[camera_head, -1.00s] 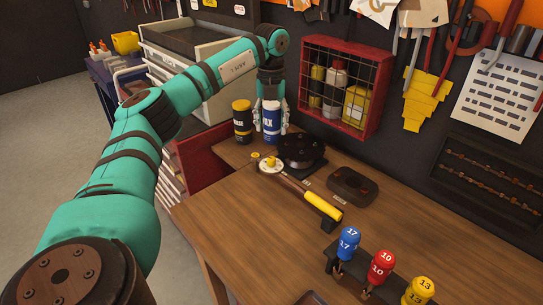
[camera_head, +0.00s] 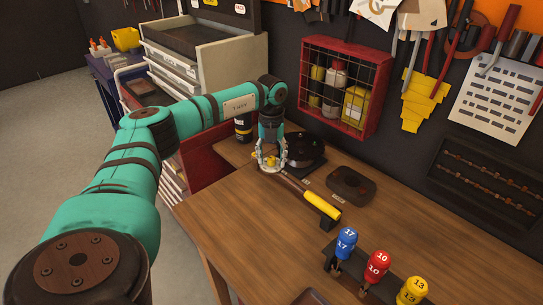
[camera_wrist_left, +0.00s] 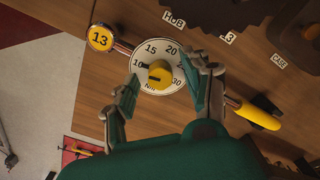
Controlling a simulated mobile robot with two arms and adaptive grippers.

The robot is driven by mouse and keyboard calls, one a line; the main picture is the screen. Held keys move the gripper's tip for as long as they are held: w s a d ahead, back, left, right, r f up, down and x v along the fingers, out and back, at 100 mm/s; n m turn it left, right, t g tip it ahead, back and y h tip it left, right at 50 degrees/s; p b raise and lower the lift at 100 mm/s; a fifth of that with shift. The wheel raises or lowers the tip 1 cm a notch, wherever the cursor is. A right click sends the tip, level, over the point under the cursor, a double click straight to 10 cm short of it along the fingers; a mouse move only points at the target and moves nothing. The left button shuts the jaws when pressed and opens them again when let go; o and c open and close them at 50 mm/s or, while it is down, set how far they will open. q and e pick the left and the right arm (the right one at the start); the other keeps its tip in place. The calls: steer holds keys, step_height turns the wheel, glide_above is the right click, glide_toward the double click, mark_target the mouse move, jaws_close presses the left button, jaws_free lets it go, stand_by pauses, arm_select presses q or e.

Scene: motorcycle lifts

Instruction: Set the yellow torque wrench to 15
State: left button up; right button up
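The yellow torque wrench lies on the wooden bench, its yellow handle (camera_head: 322,206) toward the front right. The handle also shows in the left wrist view (camera_wrist_left: 258,115). Its round white dial (camera_wrist_left: 152,82) bears 10, 15, 20 and 30, with a yellow knob (camera_wrist_left: 160,74) in the middle. A dark pointer beside the knob points left, near the 10. A yellow round end marked 13 (camera_wrist_left: 101,38) shows at the upper left. My left gripper (camera_head: 270,160) is over the dial. In the wrist view its open fingers (camera_wrist_left: 162,88) stand on both sides of the knob, apparently apart from it. My right gripper is out of view.
A dark round part (camera_head: 304,150) stands just behind the dial, and a dark block (camera_head: 352,187) to its right. Blue, red and yellow numbered tools (camera_head: 377,264) stand in a rack at the front. A red wire cabinet (camera_head: 344,87) hangs behind. The bench's front left is clear.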

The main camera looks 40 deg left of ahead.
arm_select(q)
jaws_close()
steer(key=shift+m, duration=0.3)
steer(key=m, duration=0.4)
steer(key=shift+w+m, duration=0.1)
steer(key=shift+m, duration=2.4)
steer(key=shift+o, duration=0.4)
jaws_free()
